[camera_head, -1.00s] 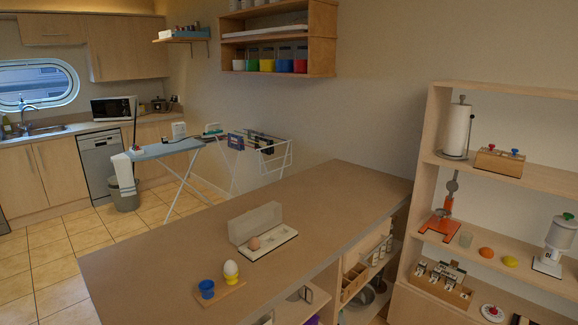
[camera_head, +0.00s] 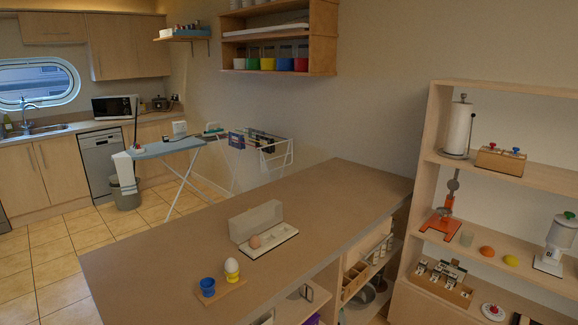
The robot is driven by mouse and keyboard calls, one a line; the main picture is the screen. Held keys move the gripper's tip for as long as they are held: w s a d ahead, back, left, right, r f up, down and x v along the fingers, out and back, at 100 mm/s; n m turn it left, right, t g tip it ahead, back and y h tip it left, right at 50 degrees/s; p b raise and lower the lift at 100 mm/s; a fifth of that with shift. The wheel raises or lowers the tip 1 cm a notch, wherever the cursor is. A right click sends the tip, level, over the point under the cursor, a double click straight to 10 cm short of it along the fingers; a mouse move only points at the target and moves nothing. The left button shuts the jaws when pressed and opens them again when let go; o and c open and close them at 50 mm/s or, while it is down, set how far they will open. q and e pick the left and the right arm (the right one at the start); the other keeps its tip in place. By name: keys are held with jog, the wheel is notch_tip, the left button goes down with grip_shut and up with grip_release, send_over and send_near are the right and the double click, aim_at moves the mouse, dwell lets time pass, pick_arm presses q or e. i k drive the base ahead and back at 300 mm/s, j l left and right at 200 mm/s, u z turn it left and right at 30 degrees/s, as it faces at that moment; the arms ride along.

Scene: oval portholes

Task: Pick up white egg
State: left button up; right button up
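The white egg (camera_head: 231,266) sits upright in a yellow egg cup (camera_head: 232,277) on a small wooden board (camera_head: 222,291) near the front edge of the brown counter (camera_head: 330,205). A blue egg cup (camera_head: 207,287) stands to its left on the same board; I see no egg in it. A brown egg (camera_head: 255,241) rests in an open pale egg box (camera_head: 275,243) behind and to the right. Neither of my grippers shows in the head view.
The counter around the egg board is largely clear. A wooden shelf unit (camera_head: 430,160) with kitchen items stands at the right. An ironing board (camera_head: 168,148) and a drying rack (camera_head: 275,152) stand behind the counter.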

aim_at(231, 266)
jog(key=i+j+z, duration=0.1)
jog(key=j+z, duration=0.2)
jog(key=i+j+z, duration=0.1)
jog(key=j+z, duration=0.45)
jog(key=j, duration=0.15)
